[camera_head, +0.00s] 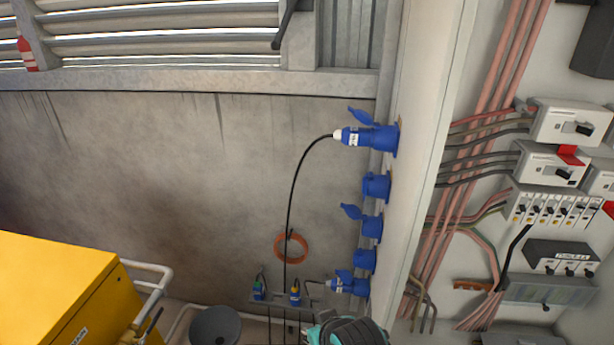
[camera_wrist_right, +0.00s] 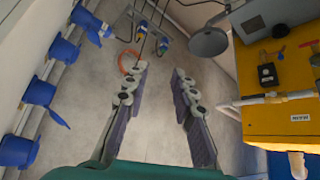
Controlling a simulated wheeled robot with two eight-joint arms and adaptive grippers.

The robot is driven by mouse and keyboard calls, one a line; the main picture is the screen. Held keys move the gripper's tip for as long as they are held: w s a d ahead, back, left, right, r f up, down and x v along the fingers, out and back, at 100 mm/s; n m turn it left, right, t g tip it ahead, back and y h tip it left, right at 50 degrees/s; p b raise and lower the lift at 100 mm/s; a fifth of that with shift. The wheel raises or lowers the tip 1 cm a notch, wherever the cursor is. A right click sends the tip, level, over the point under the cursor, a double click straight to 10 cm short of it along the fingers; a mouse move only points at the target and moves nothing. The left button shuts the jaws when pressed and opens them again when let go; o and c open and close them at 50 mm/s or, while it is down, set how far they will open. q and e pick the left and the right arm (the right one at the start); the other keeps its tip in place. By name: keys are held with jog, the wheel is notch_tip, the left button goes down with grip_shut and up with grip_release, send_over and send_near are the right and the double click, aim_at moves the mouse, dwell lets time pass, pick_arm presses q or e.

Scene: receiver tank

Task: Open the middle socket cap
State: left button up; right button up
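Several blue sockets stand in a column along the wall edge. The middle socket (camera_head: 371,228) has its cap (camera_head: 350,211) swung open, sticking out to the left. In the right wrist view the middle socket (camera_wrist_right: 38,92) is at the left, with its open cap (camera_wrist_right: 60,120) pointing toward the lower right. My right gripper (camera_head: 345,331) shows only in part at the bottom edge of the head view, below the sockets. In the right wrist view my right gripper (camera_wrist_right: 160,72) is open and empty, to the right of the sockets and apart from them. My left gripper is not in view.
The top socket (camera_head: 384,138) and the bottom socket (camera_head: 352,286) hold plugs. The second socket (camera_head: 377,186) and the fourth (camera_head: 364,261) look capped. A yellow cabinet (camera_head: 60,290) stands at the left, an electrical panel (camera_head: 565,165) at the right. An orange coil (camera_head: 291,248) hangs on the wall.

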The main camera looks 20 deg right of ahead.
jog(key=w+d+r+n+t+h, duration=0.1)
jog(key=w+d+r+t+h, duration=0.2)
jog(key=w+d, duration=0.55)
jog(key=w+d+r+t+h, duration=0.1)
jog(key=w+d+r+h, duration=0.35)
jog(key=w+d, duration=0.45)
jog(key=n+t+h, duration=0.2)
jog(key=n+t, duration=0.2)
jog(key=n, duration=0.1)
send_near(342, 204)
jog(key=x, duration=1.3)
jog(key=shift+w+d+f+b, duration=0.2)
jog(key=shift+w+b, duration=0.05)
jog(key=shift+b, duration=0.05)
grip_shut()
